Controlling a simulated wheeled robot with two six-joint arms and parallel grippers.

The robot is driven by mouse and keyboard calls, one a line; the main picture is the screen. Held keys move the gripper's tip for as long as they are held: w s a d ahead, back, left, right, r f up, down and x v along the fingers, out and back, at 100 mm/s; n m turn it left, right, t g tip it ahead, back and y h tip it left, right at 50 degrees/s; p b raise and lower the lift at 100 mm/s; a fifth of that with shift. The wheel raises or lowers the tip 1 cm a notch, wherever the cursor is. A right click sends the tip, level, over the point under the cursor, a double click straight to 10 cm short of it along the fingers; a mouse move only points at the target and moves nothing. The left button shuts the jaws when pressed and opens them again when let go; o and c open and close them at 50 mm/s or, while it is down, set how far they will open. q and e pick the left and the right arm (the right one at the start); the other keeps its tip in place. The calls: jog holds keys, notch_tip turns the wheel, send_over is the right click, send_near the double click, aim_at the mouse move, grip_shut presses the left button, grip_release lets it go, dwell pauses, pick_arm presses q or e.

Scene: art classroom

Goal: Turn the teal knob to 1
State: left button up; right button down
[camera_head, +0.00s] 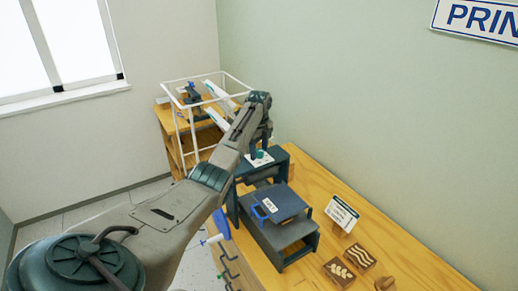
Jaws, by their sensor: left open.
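The teal knob (260,154) sits on a white plate (255,163) on top of the dark blue-grey press (274,159). My left gripper (260,148) points down right over the knob, its fingers open. The fingers partly hide the knob, and I cannot tell whether they touch it. The marks on the plate are too small to read, so the knob's setting cannot be told. My left arm reaches in from the lower left. My right gripper is not in view.
The press stands on a wooden table (350,205) along the wall. A dark block with a white label (268,206) lies on its front bed. A small sign (341,214) and carved wooden blocks (339,271) are at right. A white-framed rack (192,95) stands behind.

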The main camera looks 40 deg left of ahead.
pick_arm(q)
jog(key=shift+w+f, duration=0.15)
jog(key=shift+w, duration=0.05)
jog(key=c, duration=0.5)
jog(key=shift+s+a, duration=0.1)
jog(key=c, duration=0.5)
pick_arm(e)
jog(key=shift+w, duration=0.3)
pick_arm(q)
jog(key=shift+r, duration=0.2)
